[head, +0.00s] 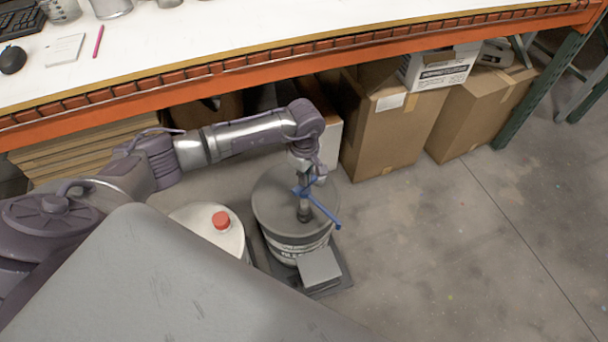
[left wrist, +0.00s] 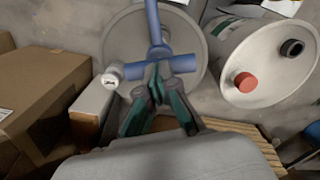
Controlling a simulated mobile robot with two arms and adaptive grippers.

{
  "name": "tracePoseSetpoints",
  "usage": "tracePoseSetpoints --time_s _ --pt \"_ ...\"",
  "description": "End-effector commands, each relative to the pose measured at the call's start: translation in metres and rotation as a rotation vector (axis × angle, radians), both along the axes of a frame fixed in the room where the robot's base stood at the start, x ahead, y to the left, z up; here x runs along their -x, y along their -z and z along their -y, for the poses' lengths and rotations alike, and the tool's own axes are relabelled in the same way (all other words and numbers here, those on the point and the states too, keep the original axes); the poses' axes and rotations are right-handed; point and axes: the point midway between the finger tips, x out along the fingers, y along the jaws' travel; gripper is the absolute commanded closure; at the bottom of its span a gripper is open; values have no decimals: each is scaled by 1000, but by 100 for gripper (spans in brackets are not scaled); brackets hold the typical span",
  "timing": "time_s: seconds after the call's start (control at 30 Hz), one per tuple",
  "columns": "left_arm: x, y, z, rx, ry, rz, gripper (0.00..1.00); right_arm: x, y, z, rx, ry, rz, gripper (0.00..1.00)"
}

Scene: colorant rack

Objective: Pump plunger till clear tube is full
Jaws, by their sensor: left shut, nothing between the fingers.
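A blue pump plunger (head: 323,208) with a crossbar handle stands on top of a grey drum (head: 268,205). In the left wrist view the blue plunger (left wrist: 154,22) and its crossbar lie just past my fingertips, with the drum lid (left wrist: 120,42) behind. My left gripper (head: 305,178) is over the drum at the plunger. In the left wrist view its dark green fingers (left wrist: 158,78) are shut with nothing between them, overlapping the crossbar; I cannot tell whether they touch it. I cannot make out the clear tube. My right gripper is not in view.
A whitish drum with a red cap (head: 221,221) stands left of the grey drum. A small grey box (head: 319,267) is at the grey drum's front. Cardboard boxes (head: 385,125) stand behind, under the orange-edged workbench (head: 250,75). The floor to the right is clear.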

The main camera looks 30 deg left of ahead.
Motion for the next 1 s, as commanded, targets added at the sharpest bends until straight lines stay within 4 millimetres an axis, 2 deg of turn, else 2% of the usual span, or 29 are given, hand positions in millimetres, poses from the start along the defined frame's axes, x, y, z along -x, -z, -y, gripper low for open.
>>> tracePoseSetpoints --time_s 0.03,0.17,0.37,0.4,0.8,1.0 --pt "1 9 -1 -2 -1 -4 100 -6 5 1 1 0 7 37" --pt "1 5 0 -2 -1 -4 100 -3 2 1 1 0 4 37" --pt "1 2 0 -2 0 -3 100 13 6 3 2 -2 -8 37" --pt "1 -8 -1 -1 0 -2 100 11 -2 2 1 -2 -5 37" --pt "1 -57 0 -1 0 -1 100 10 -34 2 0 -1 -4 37" --pt "1 -72 0 -1 1 -3 100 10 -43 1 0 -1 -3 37"
